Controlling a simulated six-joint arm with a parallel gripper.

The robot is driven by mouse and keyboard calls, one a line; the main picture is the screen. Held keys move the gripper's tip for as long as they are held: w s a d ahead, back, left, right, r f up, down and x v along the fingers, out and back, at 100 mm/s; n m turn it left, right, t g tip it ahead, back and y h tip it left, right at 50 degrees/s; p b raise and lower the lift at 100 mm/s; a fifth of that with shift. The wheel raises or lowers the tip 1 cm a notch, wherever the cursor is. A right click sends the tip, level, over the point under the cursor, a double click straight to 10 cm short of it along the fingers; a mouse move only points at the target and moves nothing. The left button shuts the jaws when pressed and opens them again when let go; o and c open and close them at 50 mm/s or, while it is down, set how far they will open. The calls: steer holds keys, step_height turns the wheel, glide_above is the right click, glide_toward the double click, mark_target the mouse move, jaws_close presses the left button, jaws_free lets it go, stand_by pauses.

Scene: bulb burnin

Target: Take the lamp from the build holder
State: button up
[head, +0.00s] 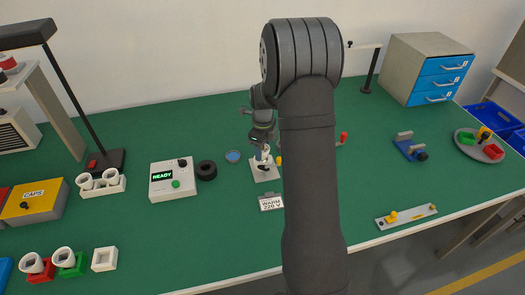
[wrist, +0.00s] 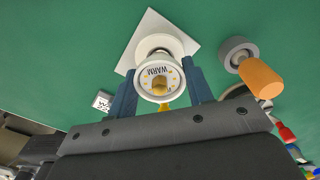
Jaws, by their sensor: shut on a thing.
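The lamp (wrist: 159,76) is a white round piece whose face reads WARM, with a yellow-orange centre. It is between the two blue fingers of my gripper (wrist: 160,70), which is shut on it. Behind it in the wrist view is the build holder (wrist: 150,24), a white square plate with a round white collar. The lamp overlaps the collar, and I cannot tell whether it still touches it. In the head view my gripper (head: 262,146) is over the holder plate (head: 264,177), and my arm hides part of that area.
In the wrist view an orange cylinder (wrist: 260,78) and a grey ring (wrist: 238,50) are close right of the holder. In the head view a WARM 220 V card (head: 271,202) lies in front of it, with a READY box (head: 173,180) and a black ring (head: 207,170) to the left.

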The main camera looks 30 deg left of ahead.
steer(key=shift+r, duration=1.7)
steer(key=w+d+r, duration=0.1)
steer(key=d+r, duration=1)
steer(key=shift+w+d+r, duration=0.3)
